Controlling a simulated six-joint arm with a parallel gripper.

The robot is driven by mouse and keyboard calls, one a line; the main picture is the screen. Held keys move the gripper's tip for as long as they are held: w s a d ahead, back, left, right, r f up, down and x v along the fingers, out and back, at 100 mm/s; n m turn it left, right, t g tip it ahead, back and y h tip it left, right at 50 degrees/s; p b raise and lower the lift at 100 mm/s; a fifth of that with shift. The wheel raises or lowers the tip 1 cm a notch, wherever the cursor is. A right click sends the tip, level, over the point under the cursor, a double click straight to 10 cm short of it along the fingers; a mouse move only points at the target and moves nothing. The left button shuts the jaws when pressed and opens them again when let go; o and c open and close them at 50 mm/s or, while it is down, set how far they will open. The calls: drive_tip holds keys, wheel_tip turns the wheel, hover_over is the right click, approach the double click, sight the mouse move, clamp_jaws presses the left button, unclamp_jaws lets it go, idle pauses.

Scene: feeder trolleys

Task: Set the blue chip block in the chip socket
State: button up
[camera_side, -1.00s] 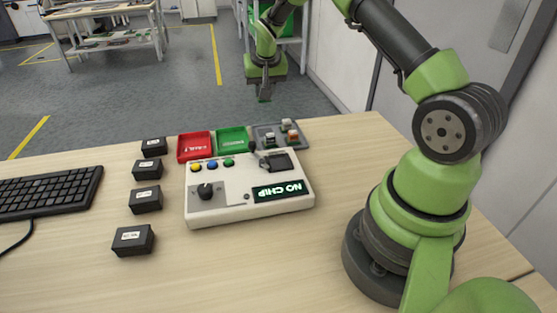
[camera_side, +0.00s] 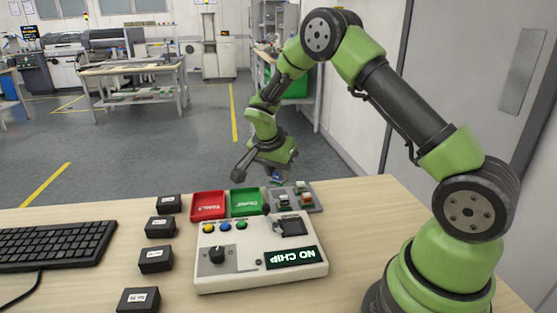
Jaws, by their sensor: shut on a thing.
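My gripper (camera_side: 276,173) hangs above the back edge of the table, just behind and above the grey chip tray. It is shut on the blue chip block (camera_side: 276,180), of which only a small bluish bit shows under the fingers. The chip socket (camera_side: 293,227) is a dark square at the back right of the white tester box (camera_side: 218,279). It looks empty.
The grey tray (camera_side: 313,207) holds a few other chip blocks. A red bin (camera_side: 208,206) and a green bin (camera_side: 245,203) stand left of it. Several black labelled blocks (camera_side: 155,259) line the tester's left side, with a keyboard (camera_side: 55,250) beyond. A dark knob or lever (camera_side: 267,210) stands beside the socket.

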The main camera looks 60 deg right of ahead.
drive_tip(key=s+a+m+g+y, duration=0.1)
drive_tip(key=s+a+m+g, duration=0.2)
drive_tip(key=s+a+m, duration=0.55)
drive_tip(key=shift+m, duration=0.65)
drive_tip(key=shift+w+d+f, duration=0.2)
drive_tip(key=shift+d+f, duration=0.2)
drive_tip(key=shift+f, duration=0.45)
drive_tip(key=shift+w+d+f, duration=0.15)
drive_tip(key=shift+d+f, duration=0.25)
drive_tip(key=shift+f, duration=0.4)
drive_tip(key=shift+w+d+f, duration=0.2)
drive_tip(key=shift+d+f, duration=0.2)
drive_tip(key=shift+f, duration=0.45)
drive_tip(key=shift+f+g, duration=0.3)
drive_tip(key=shift+f, duration=0.05)
drive_tip(key=o, duration=1)
drive_tip(key=shift+r, duration=0.1)
drive_tip(key=v, duration=0.9)
drive_tip(key=shift+r, duration=0.4)
